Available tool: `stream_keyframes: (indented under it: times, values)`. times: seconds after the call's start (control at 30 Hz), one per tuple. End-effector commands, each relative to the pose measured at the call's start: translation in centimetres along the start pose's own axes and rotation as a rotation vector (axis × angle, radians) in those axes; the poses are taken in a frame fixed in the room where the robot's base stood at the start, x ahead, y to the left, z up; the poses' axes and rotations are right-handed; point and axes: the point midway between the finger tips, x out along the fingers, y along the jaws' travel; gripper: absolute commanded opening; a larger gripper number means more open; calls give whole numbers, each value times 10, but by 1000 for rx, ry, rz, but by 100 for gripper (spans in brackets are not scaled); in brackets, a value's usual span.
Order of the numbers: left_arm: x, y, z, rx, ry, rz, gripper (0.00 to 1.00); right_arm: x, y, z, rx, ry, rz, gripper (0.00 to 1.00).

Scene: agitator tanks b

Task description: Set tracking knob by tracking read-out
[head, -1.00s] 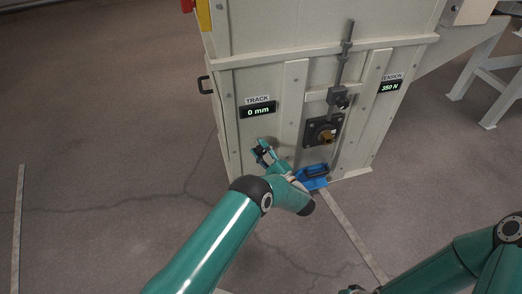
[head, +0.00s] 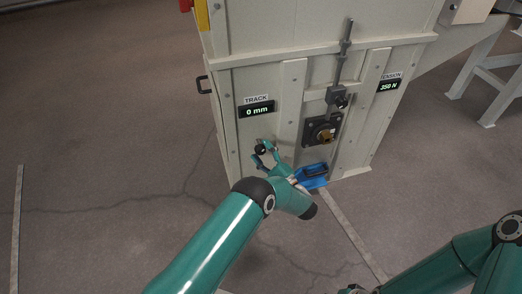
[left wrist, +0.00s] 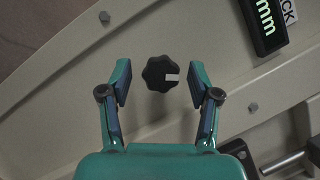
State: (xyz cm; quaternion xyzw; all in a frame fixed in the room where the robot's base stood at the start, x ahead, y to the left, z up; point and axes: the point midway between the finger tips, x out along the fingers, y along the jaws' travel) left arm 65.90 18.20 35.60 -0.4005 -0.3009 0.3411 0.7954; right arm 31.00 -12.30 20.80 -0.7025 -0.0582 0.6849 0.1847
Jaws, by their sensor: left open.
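The tracking knob (left wrist: 158,75) is black and lobed with a white mark on its right side in the left wrist view. In the head view the knob (head: 261,150) shows on the cream panel below the TRACK read-out. The tracking read-out (head: 256,111) shows 0 mm in green; part of it shows in the left wrist view (left wrist: 264,22). My left gripper (left wrist: 158,82) is open, with one finger on each side of the knob and a visible gap to each. In the head view the left gripper (head: 264,157) is at the knob.
A TENSION read-out (head: 389,86) shows 350 N at the right. A dark square mount with a brass fitting (head: 325,134) sits right of the knob. A blue object (head: 312,176) is low on the panel, beside my left wrist.

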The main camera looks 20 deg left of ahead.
Motion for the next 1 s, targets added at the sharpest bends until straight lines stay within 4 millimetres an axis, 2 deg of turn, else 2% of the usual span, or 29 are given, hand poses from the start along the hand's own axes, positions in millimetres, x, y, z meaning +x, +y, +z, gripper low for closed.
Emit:
stream_keyframes:
  times: [0.3,0.5,0.7,1.0]
  values:
    - [-63,1,-2,4,7,-2,62,0,0,0,0,0,0,40]
    - [-95,2,-2,3,6,-1,62,0,0,0,0,0,0,40]
    - [-107,2,-1,3,4,0,62,0,0,0,0,0,0,40]
    - [-108,2,-1,3,4,0,62,0,0,0,0,0,0,40]
